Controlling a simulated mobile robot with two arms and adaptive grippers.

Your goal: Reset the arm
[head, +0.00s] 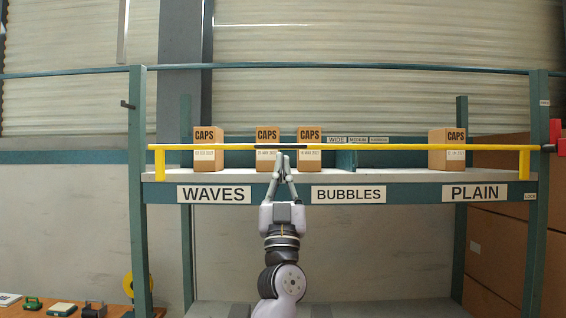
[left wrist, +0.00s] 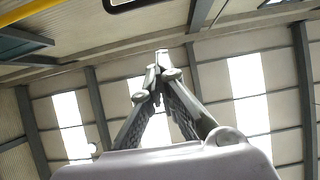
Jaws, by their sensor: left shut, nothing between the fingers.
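My left gripper (head: 281,155) points up in front of the shelf, between the BUBBLES and WAVES labels. Its fingertips are at the height of the yellow bar (head: 400,147), close to the bar's black middle section. In the left wrist view my left gripper (left wrist: 158,72) has its fingers drawn together at the tips, with nothing between them. Whether the fingers touch the bar cannot be told. My right gripper is not in view.
A shelf (head: 410,176) holds several CAPS boxes: one at left (head: 203,162), two near the middle, one at right (head: 455,158). A green post (head: 139,230) stands at left. An orange bench (head: 120,310) with small items lies at lower left. Brown cartons (head: 495,250) stand at right.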

